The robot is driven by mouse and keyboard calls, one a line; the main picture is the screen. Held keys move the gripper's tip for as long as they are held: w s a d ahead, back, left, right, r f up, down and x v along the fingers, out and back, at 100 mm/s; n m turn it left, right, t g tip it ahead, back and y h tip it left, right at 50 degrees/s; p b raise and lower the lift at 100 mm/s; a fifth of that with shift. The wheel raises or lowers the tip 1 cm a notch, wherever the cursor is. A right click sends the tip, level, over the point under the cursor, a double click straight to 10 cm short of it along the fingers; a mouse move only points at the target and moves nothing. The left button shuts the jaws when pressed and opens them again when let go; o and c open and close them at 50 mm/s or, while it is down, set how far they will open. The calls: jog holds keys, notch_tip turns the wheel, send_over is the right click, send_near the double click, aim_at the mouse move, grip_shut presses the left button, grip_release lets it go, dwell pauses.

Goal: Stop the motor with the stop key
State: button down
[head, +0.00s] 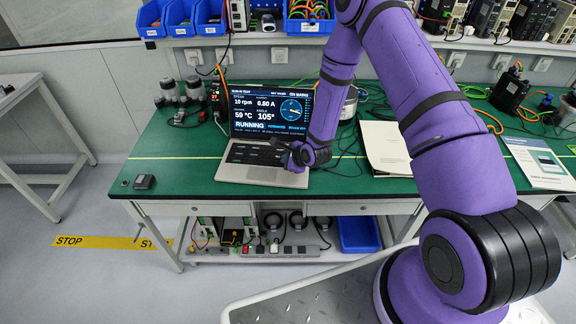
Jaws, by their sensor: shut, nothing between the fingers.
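A laptop (262,174) stands open on the green bench. Its screen (268,110) reads 10 rpm, 0.80 A, 59 °C and angle 105°, with the word RUNNING and a round dial at right. My gripper (284,148) is at the right part of the laptop's keyboard (254,155), its fingers pointing left and closed with nothing between them. It covers the right end of the keys. I cannot tell whether it touches a key. The stop key cannot be made out at this size.
A book (386,148) and a printed leaflet (541,162) lie to the right on the green bench (180,150). A round metal device (350,103) stands behind my wrist. A small black object (144,182) sits at the front left. Blue bins (181,17) line the shelf above.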

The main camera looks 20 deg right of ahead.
jog(key=shift+s+d+f, duration=0.1)
jog(key=shift+s+f, duration=0.15)
jog(key=shift+f, duration=0.3)
dwell(0.8)
jog(key=shift+r, duration=0.15)
jog(key=shift+w+r, duration=0.2)
jog(key=shift+r, duration=0.45)
jog(key=shift+r, duration=0.1)
jog(key=shift+r, duration=2.45)
jog(key=shift+r, duration=0.1)
